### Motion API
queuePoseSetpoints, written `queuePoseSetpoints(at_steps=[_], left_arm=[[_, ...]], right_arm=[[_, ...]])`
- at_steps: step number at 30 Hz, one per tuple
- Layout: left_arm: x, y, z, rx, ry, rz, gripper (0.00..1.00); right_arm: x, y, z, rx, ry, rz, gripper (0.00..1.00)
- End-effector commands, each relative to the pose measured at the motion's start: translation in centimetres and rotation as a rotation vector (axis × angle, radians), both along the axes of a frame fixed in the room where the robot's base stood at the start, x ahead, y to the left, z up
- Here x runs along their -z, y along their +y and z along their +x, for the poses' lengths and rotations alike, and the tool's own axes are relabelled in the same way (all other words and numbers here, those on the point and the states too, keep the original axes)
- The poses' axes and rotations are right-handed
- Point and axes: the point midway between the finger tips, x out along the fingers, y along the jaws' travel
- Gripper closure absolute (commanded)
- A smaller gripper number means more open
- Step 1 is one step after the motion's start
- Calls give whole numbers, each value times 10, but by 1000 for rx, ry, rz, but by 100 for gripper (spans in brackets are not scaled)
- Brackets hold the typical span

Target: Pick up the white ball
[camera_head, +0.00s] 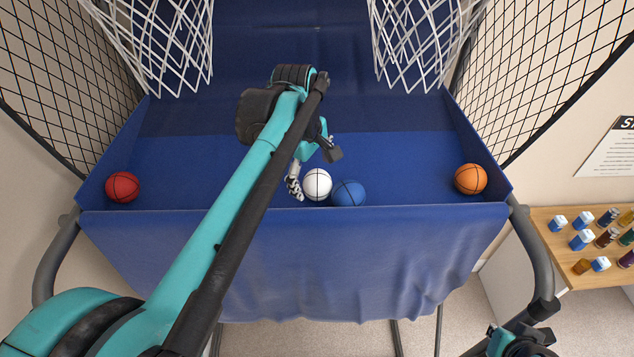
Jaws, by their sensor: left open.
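The white ball (317,184) with dark seam lines sits on the blue bed of the basketball game, near its front edge. My left gripper (314,168) reaches down from above, with its fingers spread apart. One finger is at the ball's left side and the other is above it to the right. The gripper is open and not closed on the ball; I cannot tell whether a finger touches it. Part of my right arm shows at the bottom right edge, and its fingers are not visible.
A blue ball (348,193) sits right beside the white one. A red ball (122,187) is at the far left and an orange ball (470,179) at the right. Two white nets (415,45) hang above. A wooden table (555,225) with small bottles stands at the right.

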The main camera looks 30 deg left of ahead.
Motion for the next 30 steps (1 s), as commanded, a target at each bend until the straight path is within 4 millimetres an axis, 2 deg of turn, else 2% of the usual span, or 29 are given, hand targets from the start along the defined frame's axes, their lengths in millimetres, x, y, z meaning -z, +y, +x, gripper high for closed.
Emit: queuePoseSetpoints(at_steps=[8, 16, 17, 21, 23, 30], left_arm=[[36, 0, 7, 2, -1, 0, 9], [41, 0, 8, 2, -1, 0, 9], [41, 0, 8, 2, -1, 0, 12], [41, 0, 8, 2, -1, 0, 49], [41, 0, 8, 2, -1, 0, 62], [41, 0, 7, 2, 0, 0, 62]], right_arm=[[-9, 0, 0, 0, 0, 0, 100], [-9, 0, 0, 0, 0, 0, 100], [-9, 0, 0, 0, 0, 0, 100], [-9, 0, 0, 0, 0, 0, 100], [-9, 0, 0, 0, 0, 0, 100], [-9, 0, 0, 0, 0, 0, 100]])
